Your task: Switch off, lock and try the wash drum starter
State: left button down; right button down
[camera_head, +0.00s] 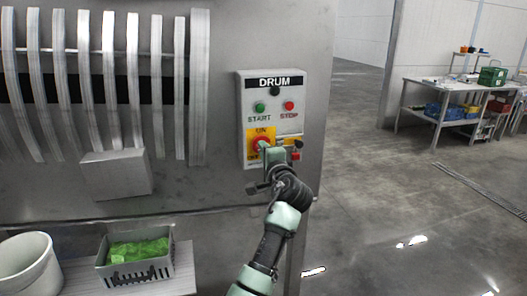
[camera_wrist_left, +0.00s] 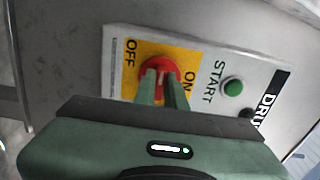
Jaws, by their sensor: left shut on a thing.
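The grey DRUM starter box (camera_head: 240,105) is on the metal machine face, with a green START button (camera_head: 259,107) and a red STOP button (camera_head: 289,106). Below them is a yellow switch plate (camera_head: 263,133) marked ON and OFF, with a red rotary handle (camera_head: 262,143). My left gripper (camera_head: 265,149) is shut on this handle. In the left wrist view, the fingers (camera_wrist_left: 163,88) sit across the red handle (camera_wrist_left: 158,68), between the ON and OFF words. Which way the handle points is hard to tell. Small yellow and red parts (camera_head: 296,155) show beside the gripper, partly hidden. My right gripper is out of view.
A metal ledge box (camera_head: 116,174) juts from the machine left of the starter. Below are a grey crate of greens (camera_head: 175,262) and a white bucket (camera_head: 28,268). A workbench (camera_head: 425,83) stands far right, with open floor before it.

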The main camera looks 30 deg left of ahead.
pick_arm(q)
jog(key=c, duration=1.5)
grip_release()
jog(key=b+v, duration=0.1)
jog(key=v, duration=0.7)
jog(key=shift+b, duration=0.4)
jog(key=shift+f, duration=0.15)
